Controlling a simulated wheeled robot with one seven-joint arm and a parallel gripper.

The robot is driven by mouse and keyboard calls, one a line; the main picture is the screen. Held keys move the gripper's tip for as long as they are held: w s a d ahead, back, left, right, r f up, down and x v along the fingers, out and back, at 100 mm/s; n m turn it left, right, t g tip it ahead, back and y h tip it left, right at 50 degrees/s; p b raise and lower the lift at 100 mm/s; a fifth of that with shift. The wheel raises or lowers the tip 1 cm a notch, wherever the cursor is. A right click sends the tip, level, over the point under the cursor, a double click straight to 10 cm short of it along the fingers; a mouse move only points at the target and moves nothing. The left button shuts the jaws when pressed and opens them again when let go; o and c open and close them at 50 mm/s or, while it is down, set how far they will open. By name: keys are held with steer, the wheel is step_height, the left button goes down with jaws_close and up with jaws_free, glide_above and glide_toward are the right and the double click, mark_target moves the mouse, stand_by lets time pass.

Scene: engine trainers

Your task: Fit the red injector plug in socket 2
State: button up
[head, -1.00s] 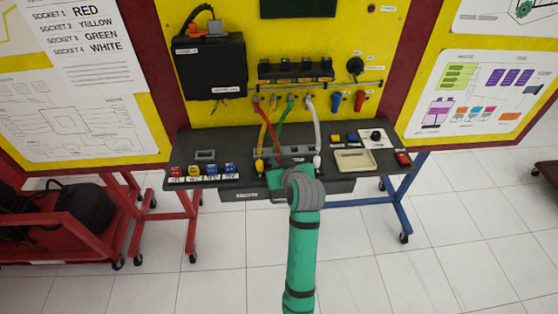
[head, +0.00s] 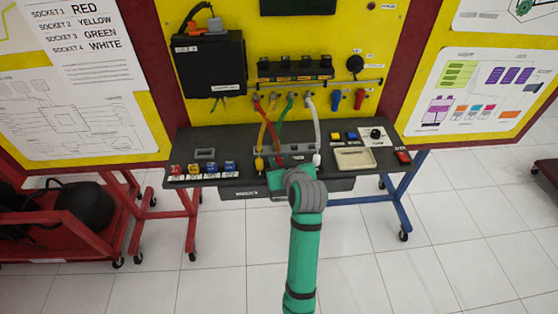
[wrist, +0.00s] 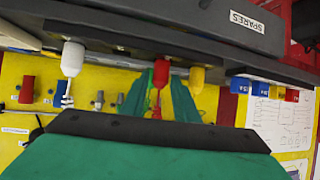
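The red injector plug (wrist: 161,72) hangs with its red cable in the wrist view, between the yellow plug (wrist: 196,78) and the white plug (wrist: 72,58). My gripper (wrist: 161,80) has a green finger on each side of the red plug; whether they press on it I cannot tell. In the head view my gripper (head: 277,178) is at the bench's front edge and hides the red plug. A grey block (head: 296,149) lies behind it, partly hidden. I cannot make out which socket is number 2. The wall chart (head: 85,38) lists socket 1 red, socket 2 yellow.
Coloured blocks (head: 202,168) stand at the bench's left. A cream tray (head: 355,159) and a red switch (head: 403,157) are at its right.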

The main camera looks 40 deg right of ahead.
steer(key=shift+r+v, duration=0.25)
steer(key=shift+v, duration=1.5)
steer(key=shift+w+r, duration=0.1)
steer(key=shift+w, duration=0.05)
step_height(320, 180, up, 4)
steer(key=shift+r, duration=0.15)
steer(key=o, duration=0.5)
steer(key=shift+o, duration=0.2)
